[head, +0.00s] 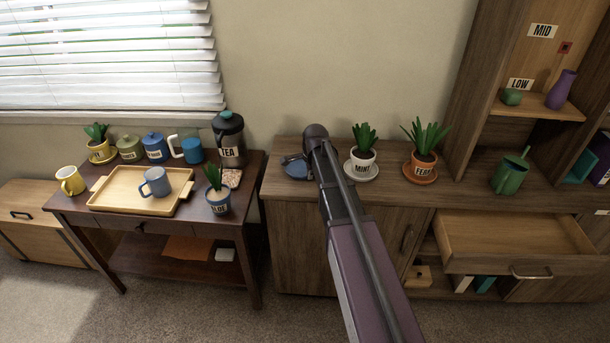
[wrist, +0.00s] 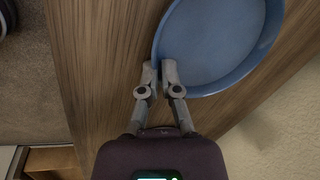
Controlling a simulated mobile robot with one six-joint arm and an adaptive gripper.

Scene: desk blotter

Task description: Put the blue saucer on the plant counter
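The blue saucer (head: 296,168) is at the left end of the plant counter (head: 395,187), partly hidden behind my arm in the head view. In the wrist view the saucer (wrist: 222,40) fills the upper right, over the wood top. My gripper (wrist: 160,70) is at its near rim, one finger on each side of the rim, and looks shut on it. I cannot tell whether the saucer rests on the wood or is slightly above it.
On the counter stand the MINT pot (head: 362,160) on a white saucer, a fern pot (head: 424,165) on a terracotta saucer and a green watering can (head: 510,173). A drawer (head: 515,240) is open below. The dark side table (head: 125,222) at left holds a tray, mugs and pots.

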